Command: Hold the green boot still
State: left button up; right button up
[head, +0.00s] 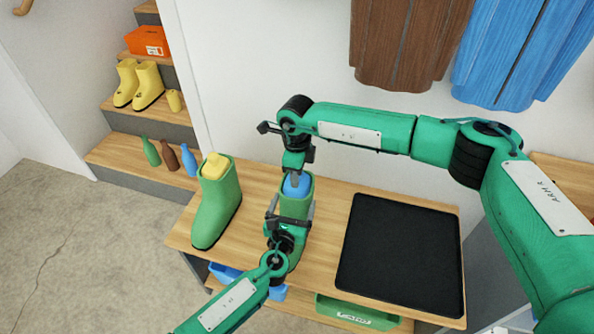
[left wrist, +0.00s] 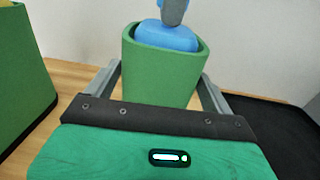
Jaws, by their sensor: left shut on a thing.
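A green boot (head: 308,196) stands on the wooden bench, with a blue block (head: 296,186) in its top opening. My left gripper (head: 290,212) is shut on this boot, one finger on each side of its shaft. In the left wrist view the boot's shaft (left wrist: 158,80) shows between the fingers, with the blue block (left wrist: 167,37) above its rim. My right gripper (head: 296,178) points down at the blue block from above. Its grey tip appears to touch the block, but its finger gap is unclear. The boot's lower part is partly hidden by my left gripper.
Another green boot (head: 219,205) with a yellow block (head: 215,166) stands to the left on the bench. A black mat (head: 402,250) lies empty to the right. Blue and green (head: 356,314) bins sit below. Yellow boots (head: 148,84) and bottles (head: 170,156) stand on the stairs.

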jog(key=o, duration=0.3)
jog(key=shift+r, duration=0.15)
notch_tip(320, 180, up, 12)
jog(key=shift+f, duration=0.1)
dwell(0.3)
